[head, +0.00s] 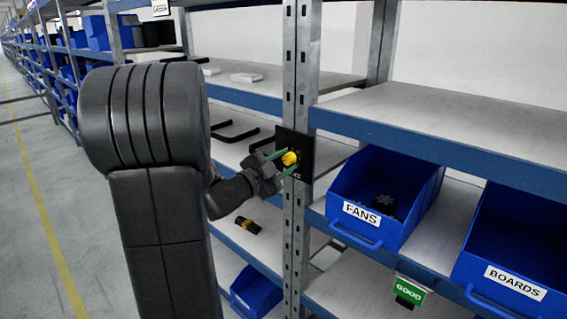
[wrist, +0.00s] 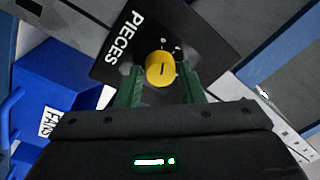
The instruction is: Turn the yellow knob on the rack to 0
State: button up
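The yellow knob (head: 289,158) sits on a black panel (head: 303,147) fixed to the rack's upright post. In the wrist view the knob (wrist: 160,69) shows a short dark line on its face. The panel (wrist: 110,72) reads "PIECES" and has small pale marks near the knob, too small to read. My gripper (head: 281,164) is at the panel, its green fingers on either side of the knob. In the wrist view my gripper (wrist: 161,78) is open, with a small gap between each finger and the knob.
A blue bin labelled FANS (head: 362,239) stands right of the post, with a BOARDS bin (head: 515,287) further right. Black handle-like bars (head: 236,135) lie on the shelf left of the post. The aisle floor (head: 30,230) is clear.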

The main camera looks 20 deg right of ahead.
jog(key=shift+o, duration=1.2)
jog(key=b+v, duration=0.2)
jog(key=v, duration=1.1)
jog(key=shift+a, duration=0.4)
jog(key=shift+d, duration=0.15)
jog(key=p+x, duration=0.2)
jog(key=x, duration=1.1)
jog(key=shift+d, duration=0.3)
